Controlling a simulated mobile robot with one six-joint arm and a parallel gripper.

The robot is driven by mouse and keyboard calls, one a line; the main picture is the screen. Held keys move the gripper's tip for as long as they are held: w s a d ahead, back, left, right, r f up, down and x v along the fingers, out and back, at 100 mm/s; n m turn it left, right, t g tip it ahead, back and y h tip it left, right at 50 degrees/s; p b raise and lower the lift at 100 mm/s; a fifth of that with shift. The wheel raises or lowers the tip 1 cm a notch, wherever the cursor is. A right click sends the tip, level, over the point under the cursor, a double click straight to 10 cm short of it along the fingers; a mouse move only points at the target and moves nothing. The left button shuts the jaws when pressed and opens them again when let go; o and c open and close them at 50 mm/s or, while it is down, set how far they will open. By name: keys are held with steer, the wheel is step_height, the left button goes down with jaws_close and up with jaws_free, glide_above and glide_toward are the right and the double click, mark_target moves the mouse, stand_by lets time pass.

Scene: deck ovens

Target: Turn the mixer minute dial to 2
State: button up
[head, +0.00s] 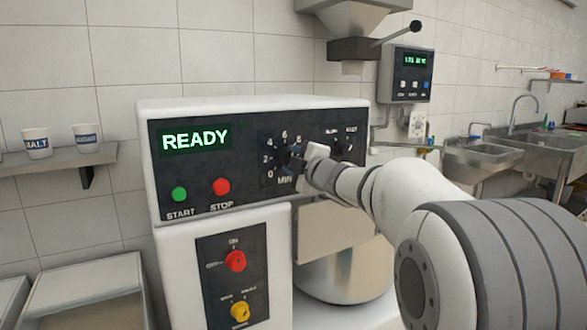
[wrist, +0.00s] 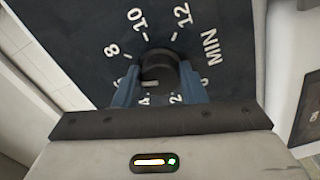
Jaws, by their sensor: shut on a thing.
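The mixer minute dial (wrist: 158,66) is a dark round knob with a ring of numbers and the word MIN around it. My gripper (wrist: 158,74) has its two blue fingers on either side of the knob, shut on it. A pale mark on the knob's near side seems to face the 4; its exact setting is hard to read. In the head view, my gripper (head: 298,160) is at the dial on the mixer's dark panel (head: 258,190) and hides much of it. The mixer display (head: 195,140) reads READY.
Left of the dial are a green START button (head: 179,194) and a red STOP button (head: 221,187). A second dial (head: 343,146) is close on the right. Red (head: 235,261) and yellow (head: 240,311) knobs are below. A hopper (head: 354,48) with a lever hangs behind.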

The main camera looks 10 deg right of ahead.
steer(key=n+b, duration=1.1)
steer(key=n, duration=1)
steer(key=shift+a+r, duration=0.1)
steer(key=shift+n, duration=0.3)
steer(key=o, duration=1)
steer(key=v, duration=0.7)
steer(key=shift+s, duration=0.35)
